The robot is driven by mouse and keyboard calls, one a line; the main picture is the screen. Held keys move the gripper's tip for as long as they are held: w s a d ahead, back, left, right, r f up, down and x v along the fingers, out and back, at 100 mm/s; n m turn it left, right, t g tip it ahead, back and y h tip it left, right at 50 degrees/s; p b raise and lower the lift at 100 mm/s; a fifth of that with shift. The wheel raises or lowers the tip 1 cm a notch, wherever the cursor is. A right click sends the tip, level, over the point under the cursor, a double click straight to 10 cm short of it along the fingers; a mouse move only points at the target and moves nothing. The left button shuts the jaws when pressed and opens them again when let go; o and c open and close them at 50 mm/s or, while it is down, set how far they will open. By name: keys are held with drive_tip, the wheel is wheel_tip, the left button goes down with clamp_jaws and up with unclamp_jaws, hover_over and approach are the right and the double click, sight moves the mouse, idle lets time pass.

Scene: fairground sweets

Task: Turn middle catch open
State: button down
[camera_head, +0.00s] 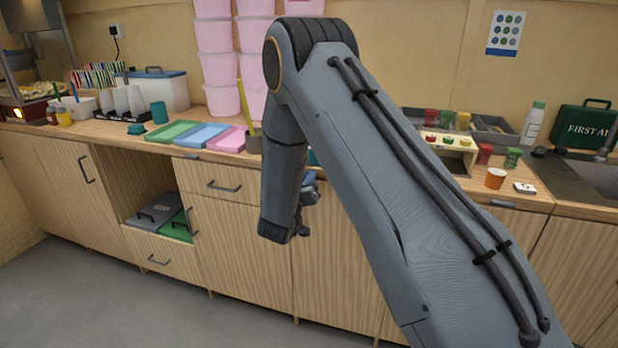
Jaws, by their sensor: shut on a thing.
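My gripper (305,203) is at the cabinet front, just below the worktop's front edge, partly hidden by my own arm. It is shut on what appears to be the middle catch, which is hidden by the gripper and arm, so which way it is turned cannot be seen. A small blue-grey catch-like piece (192,156) sits on the worktop edge to the left. A similar one (501,203) sits on the edge to the right.
The worktop (118,133) holds green, blue and pink trays (201,134), pink tubs (216,67), an orange cup (495,178) and a first aid case (588,128). Handled drawers (222,180) and an open cubby (145,180) are below. The floor (80,290) is clear.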

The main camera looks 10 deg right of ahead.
drive_tip(key=n, duration=0.4)
drive_tip(key=n+p, duration=0.1)
drive_tip(key=n, duration=0.3)
drive_tip(key=n+p, duration=0.1)
drive_tip(key=n, duration=0.4)
drive_tip(key=shift+w+a+f, duration=0.15)
drive_tip(key=shift+a+f, duration=0.05)
drive_tip(key=shift+f, duration=0.05)
drive_tip(key=shift+n, duration=0.3)
drive_tip(key=c, duration=1.8)
unclamp_jaws()
drive_tip(key=shift+c, duration=0.2)
drive_tip(key=b+v, duration=0.1)
drive_tip(key=v, duration=0.7)
drive_tip(key=shift+b, duration=0.3)
